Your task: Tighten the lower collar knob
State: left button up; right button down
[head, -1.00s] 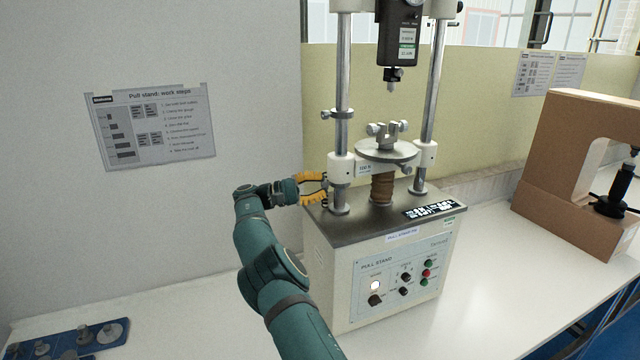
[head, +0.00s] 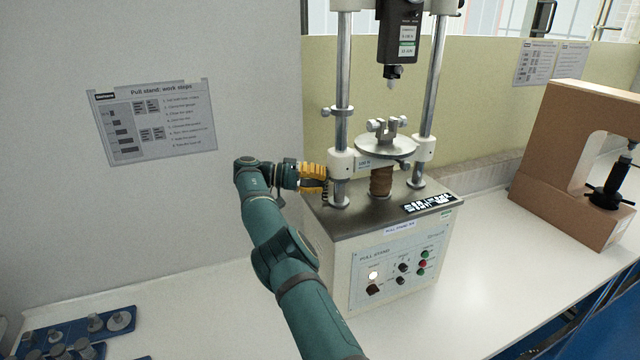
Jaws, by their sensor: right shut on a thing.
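The pull stand (head: 342,262) is a cream cabinet with two steel posts. An upper collar (head: 344,111) with a small side knob sits on the left post (head: 343,85). The lower collar knob is on the left side of the same post, below the white sleeve (head: 341,166) of the crosshead; my fingers mostly hide it. My right gripper (head: 322,179), with yellow fingers, reaches it from the left and is shut on it. The arm comes up from the bottom of the head view. My left gripper is not in view.
A round table with a clamp (head: 386,148) sits between the posts, under a hanging black gauge (head: 401,35). A brown C-shaped tester (head: 545,150) stands at right. A blue tray (head: 120,325) of metal parts lies at lower left. The bench between is clear.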

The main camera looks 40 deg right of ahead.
jog(key=shift+m+t+b, duration=0.3)
jog(key=shift+m+b, duration=0.3)
jog(key=c, duration=0.8)
grip_release()
jog(key=shift+s, duration=0.1)
jog(key=shift+c, duration=0.2)
